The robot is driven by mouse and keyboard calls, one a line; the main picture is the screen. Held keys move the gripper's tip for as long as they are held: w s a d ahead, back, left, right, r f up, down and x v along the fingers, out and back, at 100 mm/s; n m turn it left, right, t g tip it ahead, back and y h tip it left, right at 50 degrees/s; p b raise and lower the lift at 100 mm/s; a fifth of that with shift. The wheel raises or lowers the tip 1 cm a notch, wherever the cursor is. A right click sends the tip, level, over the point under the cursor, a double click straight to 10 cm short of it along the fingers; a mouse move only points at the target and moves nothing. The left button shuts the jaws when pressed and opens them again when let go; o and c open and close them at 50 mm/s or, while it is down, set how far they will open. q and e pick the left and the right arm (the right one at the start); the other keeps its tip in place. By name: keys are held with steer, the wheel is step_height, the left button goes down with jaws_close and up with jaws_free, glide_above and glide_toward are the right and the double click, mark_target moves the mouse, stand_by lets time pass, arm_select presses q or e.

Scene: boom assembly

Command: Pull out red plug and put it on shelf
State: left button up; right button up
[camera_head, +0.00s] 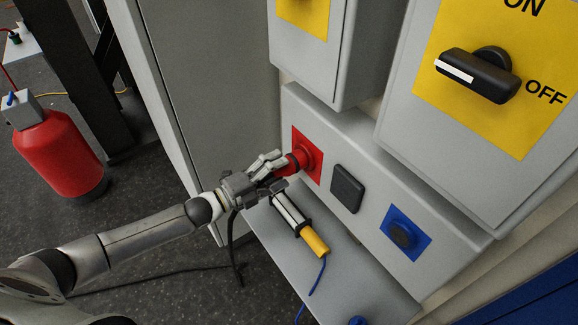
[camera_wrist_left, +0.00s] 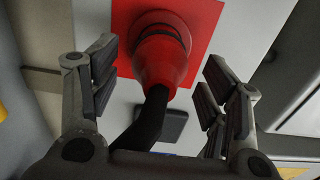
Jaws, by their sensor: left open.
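The red plug (camera_head: 298,160) sits in the socket on the red square panel (camera_head: 308,157) of the grey wall box. In the left wrist view the red plug (camera_wrist_left: 163,58) is seen from behind, with a black cable (camera_wrist_left: 148,122) running down from it. My left gripper (camera_head: 279,165) is at the plug. In the wrist view its open fingers (camera_wrist_left: 160,85) stand on either side of the plug, with gaps on both sides. The grey shelf (camera_head: 345,275) is below the sockets. My right gripper is not seen.
A black square cover (camera_head: 346,189) and a blue socket (camera_head: 403,236) are right of the red one. Switch boxes (camera_head: 400,90) overhang above. A red extinguisher (camera_head: 60,155) stands at left.

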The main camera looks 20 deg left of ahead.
mark_target(293, 162)
arm_select(q)
steer(key=shift+b+x, duration=0.8)
steer(key=shift+x, duration=1.75)
steer(key=shift+c, duration=0.3)
steer(key=c, duration=1.3)
steer(key=shift+p+v, duration=0.7)
steer(key=shift+v, duration=0.85)
steer(key=shift+p+v, duration=0.5)
steer(key=shift+v, duration=0.95)
